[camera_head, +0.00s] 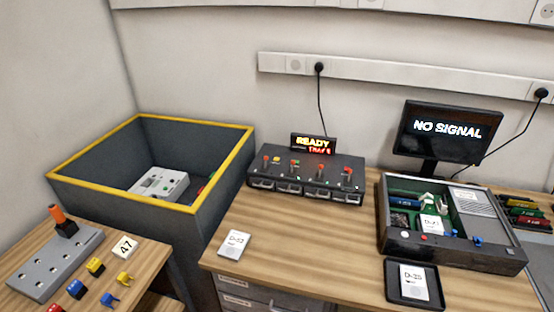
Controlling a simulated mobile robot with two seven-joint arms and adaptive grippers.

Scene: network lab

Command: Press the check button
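No button with a readable "check" label shows. A black open-topped case (453,253) stands on the right desk, with a small red round button (424,237) and a pale round one (404,234) on its front edge. Green boards, blue parts and a white card lie inside it. A black switch unit (337,165) with several red-topped levers stands at the back middle. Its small display (313,143) reads "READY" with a smaller red line below. Neither of my grippers is in view, and nothing touches these devices.
A monitor (444,130) reading "NO SIGNAL" stands behind the case. A black tray (428,300) with a white card and another card (234,243) lie in front. A deep yellow-rimmed bin (76,181) stands left. A grey socket block (38,288) and coloured plugs occupy the left table.

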